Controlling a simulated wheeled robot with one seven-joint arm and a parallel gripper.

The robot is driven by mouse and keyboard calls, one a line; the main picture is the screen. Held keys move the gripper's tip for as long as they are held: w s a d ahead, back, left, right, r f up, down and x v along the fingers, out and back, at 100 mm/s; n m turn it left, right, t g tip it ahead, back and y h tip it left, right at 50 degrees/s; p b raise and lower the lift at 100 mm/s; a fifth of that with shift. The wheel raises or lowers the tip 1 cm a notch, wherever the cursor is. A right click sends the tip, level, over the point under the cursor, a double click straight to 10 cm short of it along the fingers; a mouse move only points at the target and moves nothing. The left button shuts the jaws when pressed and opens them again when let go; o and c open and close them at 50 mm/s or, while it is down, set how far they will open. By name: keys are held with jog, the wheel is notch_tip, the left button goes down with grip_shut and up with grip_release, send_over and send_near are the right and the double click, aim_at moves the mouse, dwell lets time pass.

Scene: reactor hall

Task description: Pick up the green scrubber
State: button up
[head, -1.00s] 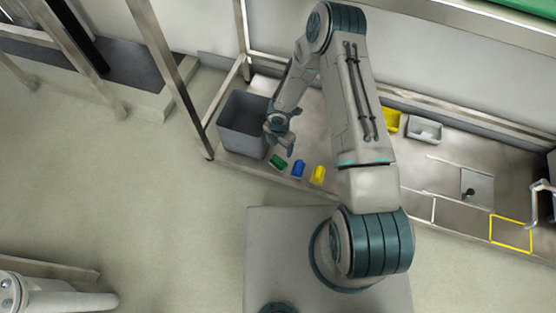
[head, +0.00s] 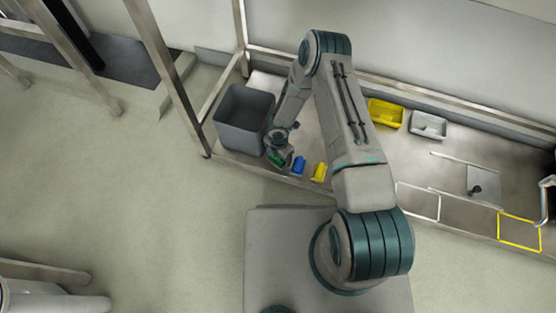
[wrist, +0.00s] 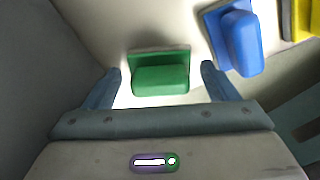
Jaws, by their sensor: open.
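The green scrubber (wrist: 160,75) lies on the light bench top in the wrist view, centred just beyond and between my two fingertips. In the head view the green scrubber (head: 274,159) is partly hidden under my gripper (head: 280,157). In the wrist view my gripper (wrist: 160,78) is open, with one finger on each side of the scrubber and visible gaps. I cannot tell how far above the bench the fingertips are.
A blue scrubber (wrist: 237,42) lies close to the right finger, and a yellow one (head: 319,172) lies farther right. A grey bin (head: 243,120) stands just left of my gripper. A yellow tray (head: 386,113) and a pale tray (head: 429,125) sit at the back right.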

jog(key=c, duration=1.2)
jog(key=shift+o, duration=0.2)
jog(key=shift+r, duration=0.15)
notch_tip(320, 180, up, 4)
jog(key=p, duration=0.2)
jog(key=shift+r+p, duration=0.2)
jog(key=shift+p, duration=0.1)
jog(key=s+d+r+p, duration=0.1)
jog(key=d+r+p, duration=0.1)
jog(key=d+r, duration=0.4)
jog(key=shift+s+d+r+p, duration=0.2)
jog(key=shift+s+d+p, duration=0.15)
jog(key=shift+d, duration=2.4)
jog(key=o, duration=0.3)
jog(key=shift+c, duration=0.5)
